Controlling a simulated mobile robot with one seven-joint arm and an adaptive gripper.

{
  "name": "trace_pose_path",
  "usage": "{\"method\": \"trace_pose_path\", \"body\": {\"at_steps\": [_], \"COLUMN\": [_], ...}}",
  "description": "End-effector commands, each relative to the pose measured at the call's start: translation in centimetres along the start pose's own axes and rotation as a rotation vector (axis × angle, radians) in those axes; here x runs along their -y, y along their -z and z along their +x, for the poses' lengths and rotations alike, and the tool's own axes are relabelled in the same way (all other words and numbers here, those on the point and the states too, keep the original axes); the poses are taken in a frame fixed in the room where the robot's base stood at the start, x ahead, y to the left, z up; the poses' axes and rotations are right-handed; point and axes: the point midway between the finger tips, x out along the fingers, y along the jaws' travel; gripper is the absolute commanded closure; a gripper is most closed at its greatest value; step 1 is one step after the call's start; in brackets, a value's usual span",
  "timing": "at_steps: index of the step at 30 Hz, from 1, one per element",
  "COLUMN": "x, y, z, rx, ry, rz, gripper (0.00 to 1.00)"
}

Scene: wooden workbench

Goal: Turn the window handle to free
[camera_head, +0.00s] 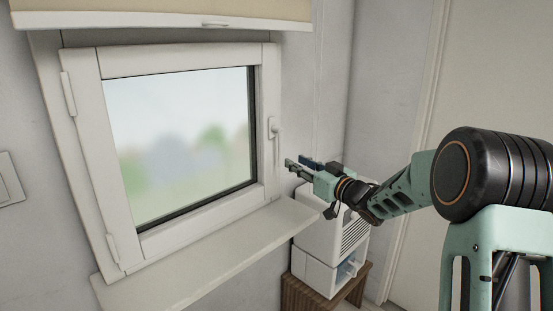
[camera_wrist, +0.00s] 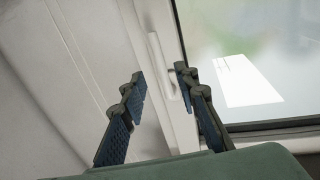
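The white window handle (camera_head: 275,143) is on the right side of the window frame (camera_head: 270,95), with its lever hanging down. The window sash looks closed. My gripper (camera_head: 292,162) is to the right of the handle's lower end, pointing left toward the window. In the wrist view the handle (camera_wrist: 160,62) appears as a pale, slanted lever beyond the fingers. My gripper (camera_wrist: 160,85) is open there, with a clear gap between its two dark fingertips. The fingers seem apart from the handle, and nothing is held.
A white windowsill (camera_head: 210,250) juts out below the window. A white box-like unit with a vented front (camera_head: 352,235) stands on a wooden stand (camera_head: 300,295) below my gripper. A rolled blind (camera_head: 160,15) hangs above. A door (camera_head: 480,90) is at the right.

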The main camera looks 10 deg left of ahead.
Motion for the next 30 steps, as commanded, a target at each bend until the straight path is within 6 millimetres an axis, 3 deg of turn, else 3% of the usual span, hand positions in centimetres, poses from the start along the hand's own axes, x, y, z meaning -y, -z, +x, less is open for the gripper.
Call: {"method": "trace_pose_path", "body": {"at_steps": [9,15,21,30], "x": [0.1,0.0,0.0,0.0], "y": [0.0,0.0,0.0,0.0], "z": [5.8,8.4,9.5,9.6], "rx": [0.001,0.002,0.002,0.002], "ry": [0.001,0.000,-0.002,-0.002], "rz": [-0.001,-0.001,-0.002,-0.002], "gripper": [0.72,0.72,0.72,0.73]}}
